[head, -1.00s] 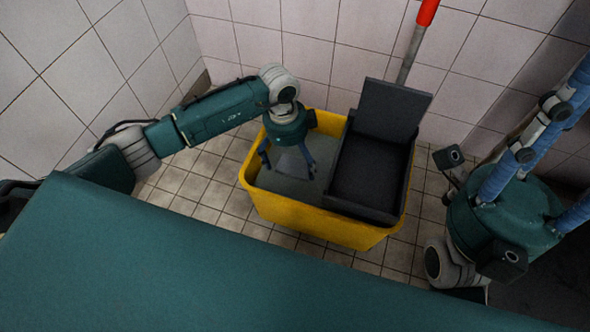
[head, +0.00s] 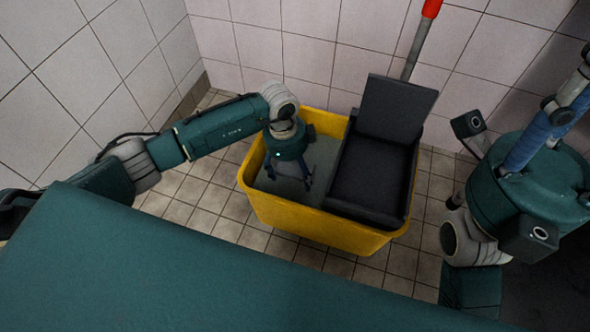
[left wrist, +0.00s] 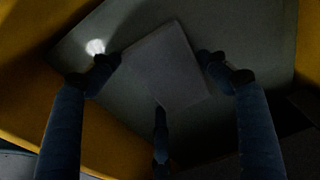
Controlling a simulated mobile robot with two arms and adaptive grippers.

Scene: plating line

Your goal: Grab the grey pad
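The grey pad (left wrist: 165,67) shows in the left wrist view as a flat, pale grey square lying tilted in the picture over the darker grey floor of the yellow bucket. My left gripper (head: 287,180) points down into the left part of the bucket. In the left wrist view its fingers (left wrist: 160,64) are spread, with a fingertip near each side of the pad and a third finger below it. I cannot tell whether they touch it. In the head view the gripper hides the pad. My right gripper (head: 545,140) is at the right edge, partly cut off, its finger opening unclear.
The yellow bucket (head: 312,224) stands on the tiled floor near the wall. A black wringer (head: 370,180) with a raised plate fills its right part. A red-tipped handle (head: 420,40) rises behind it. A teal surface (head: 190,270) fills the foreground.

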